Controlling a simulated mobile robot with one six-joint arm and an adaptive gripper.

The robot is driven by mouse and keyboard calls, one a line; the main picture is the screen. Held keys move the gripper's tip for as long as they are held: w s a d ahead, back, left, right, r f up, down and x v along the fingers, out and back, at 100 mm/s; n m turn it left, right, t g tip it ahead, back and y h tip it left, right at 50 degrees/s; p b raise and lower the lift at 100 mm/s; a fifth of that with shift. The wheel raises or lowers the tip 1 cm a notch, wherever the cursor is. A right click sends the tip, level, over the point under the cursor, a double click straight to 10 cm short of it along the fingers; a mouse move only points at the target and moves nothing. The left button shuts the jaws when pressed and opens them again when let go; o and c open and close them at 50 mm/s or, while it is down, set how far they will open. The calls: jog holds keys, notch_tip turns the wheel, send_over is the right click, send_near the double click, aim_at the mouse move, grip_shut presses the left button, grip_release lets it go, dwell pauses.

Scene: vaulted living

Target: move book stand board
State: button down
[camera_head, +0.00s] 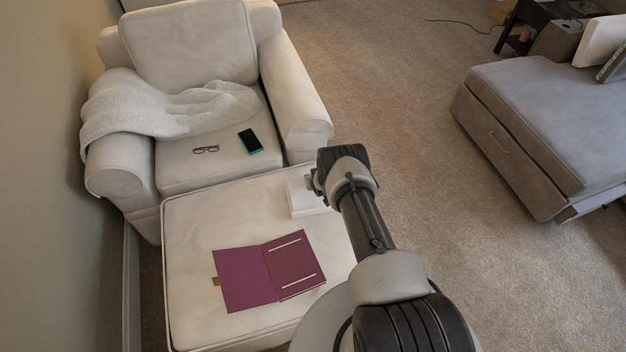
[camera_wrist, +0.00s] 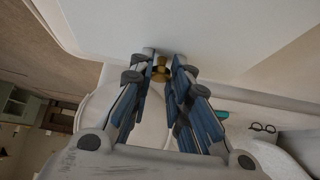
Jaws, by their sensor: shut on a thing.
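A white slab-like piece (camera_head: 305,199), which looks like the book stand board, is at the right side of the cream ottoman, partly hidden by my arm. In the wrist view its white face (camera_wrist: 180,25) fills the top. My gripper (camera_head: 314,185) is at its upper right edge. In the wrist view my gripper (camera_wrist: 160,74) is shut on a small brass knob (camera_wrist: 160,68) at the white face's edge. I cannot tell whether the piece rests on the ottoman or is lifted. An open purple book (camera_head: 268,270) lies left of it and nearer.
The ottoman (camera_head: 190,240) stands against a cream armchair (camera_head: 190,45) with a blanket (camera_head: 160,103), glasses (camera_head: 206,149) and a phone (camera_head: 250,141) on it. A grey sofa piece (camera_head: 540,120) stands at the right. Carpet between is clear.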

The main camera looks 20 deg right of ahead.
jog(key=shift+s, duration=0.1)
jog(key=c, duration=1.5)
grip_release()
jog(key=shift+o, duration=0.2)
jog(key=d+v, duration=0.1)
jog(key=v, duration=1.1)
jog(key=shift+a, duration=0.45)
